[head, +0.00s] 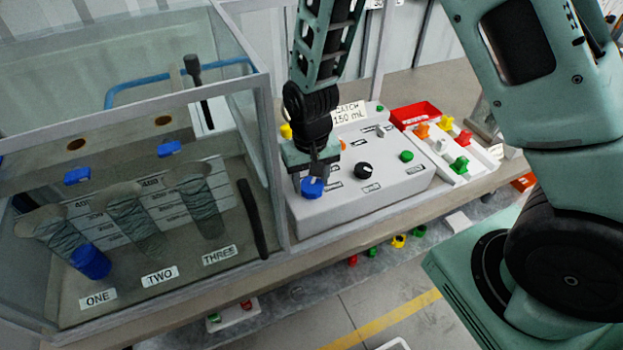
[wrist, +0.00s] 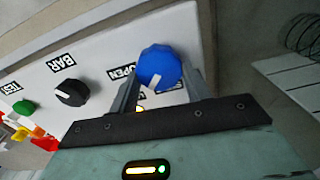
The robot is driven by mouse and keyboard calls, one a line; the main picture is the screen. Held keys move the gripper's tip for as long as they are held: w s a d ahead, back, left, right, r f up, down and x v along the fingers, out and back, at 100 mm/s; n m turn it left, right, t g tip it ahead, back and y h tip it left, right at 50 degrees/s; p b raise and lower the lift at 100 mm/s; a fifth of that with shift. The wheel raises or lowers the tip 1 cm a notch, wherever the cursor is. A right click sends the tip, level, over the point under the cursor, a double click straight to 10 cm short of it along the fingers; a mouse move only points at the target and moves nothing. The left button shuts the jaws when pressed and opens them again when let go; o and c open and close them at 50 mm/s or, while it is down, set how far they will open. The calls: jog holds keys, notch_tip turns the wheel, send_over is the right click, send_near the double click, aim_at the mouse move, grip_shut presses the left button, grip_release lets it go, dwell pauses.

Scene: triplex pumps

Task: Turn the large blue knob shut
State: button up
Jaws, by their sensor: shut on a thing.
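The large blue knob (head: 312,188) sits at the front left corner of the white control box (head: 405,185). In the wrist view the blue knob (wrist: 159,67) has a white pointer mark toward its lower left, and an OPEN label (wrist: 122,72) is beside it. My gripper (head: 314,172) reaches down to the knob from above. In the wrist view its two fingers (wrist: 160,88) are on either side of the knob, shut on it. The fingers hide part of the knob's sides.
A black knob (head: 364,171) and a green button (head: 406,156) are on the same box. A clear tank (head: 262,150) stands close on the left. A white tray (head: 448,168) with coloured parts and a red bin (head: 415,112) are at the right.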

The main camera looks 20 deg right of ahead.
aim_at(310, 184)
jog(key=n, duration=0.4)
jog(key=shift+a+n+b, duration=0.1)
jog(key=shift+n+b, duration=0.2)
jog(key=shift+a+n, duration=0.1)
jog(key=shift+n, duration=1.9)
jog(key=o, duration=1)
jog(key=shift+r, duration=0.1)
notch_tip(310, 184, up, 17)
jog(key=shift+r+b, duration=0.15)
jog(key=shift+b, duration=0.95)
jog(key=shift+s, duration=0.1)
